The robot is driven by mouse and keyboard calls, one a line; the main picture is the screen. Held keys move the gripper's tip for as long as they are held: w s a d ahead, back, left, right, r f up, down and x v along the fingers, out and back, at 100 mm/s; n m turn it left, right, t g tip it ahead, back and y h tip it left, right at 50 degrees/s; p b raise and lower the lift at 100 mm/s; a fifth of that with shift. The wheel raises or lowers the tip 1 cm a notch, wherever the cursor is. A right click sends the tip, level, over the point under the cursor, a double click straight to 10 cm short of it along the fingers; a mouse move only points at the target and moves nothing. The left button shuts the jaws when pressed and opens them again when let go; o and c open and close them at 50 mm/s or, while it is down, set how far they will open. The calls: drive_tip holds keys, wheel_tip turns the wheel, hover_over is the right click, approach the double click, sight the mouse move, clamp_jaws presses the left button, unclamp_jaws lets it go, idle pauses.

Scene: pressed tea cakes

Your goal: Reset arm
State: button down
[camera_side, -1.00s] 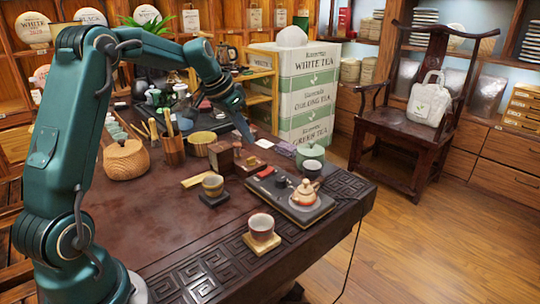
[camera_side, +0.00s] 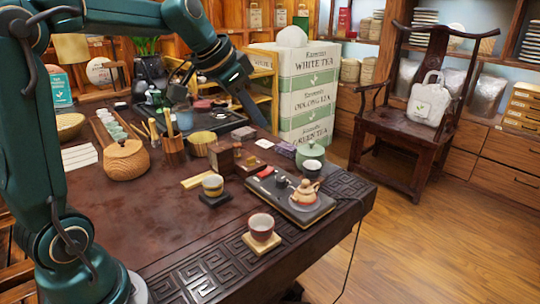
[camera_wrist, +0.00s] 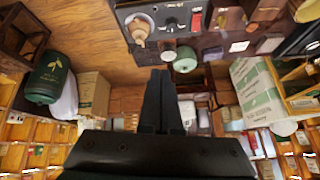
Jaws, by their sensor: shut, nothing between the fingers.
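My gripper (camera_side: 264,124) is shut and empty. In the side view it hangs in the air over the far end of the dark table (camera_side: 130,215), in front of the stacked white and green tea boxes (camera_side: 308,95). In the wrist view its two black fingers (camera_wrist: 161,74) are together with nothing between them. The teapot also shows near the top of the wrist view (camera_wrist: 140,32). The gripper is apart from both.
A red cup (camera_side: 261,226) and a yellowish cup (camera_side: 213,185) stand near the table's front. A round wooden jar (camera_side: 126,161) and a tool holder (camera_side: 172,150) stand left. A green lidded jar (camera_side: 310,152) is near the tray. A chair (camera_side: 405,125) stands right; the floor between is clear.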

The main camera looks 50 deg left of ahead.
drive_tip(key=s+d, duration=0.8)
drive_tip(key=s, duration=0.3)
drive_tip(key=s+f+n+g, duration=0.1)
drive_tip(key=s+f+n, duration=0.1)
drive_tip(key=s+f, duration=0.5)
drive_tip(key=shift+s+d, duration=0.15)
drive_tip(key=shift+s, duration=0.35)
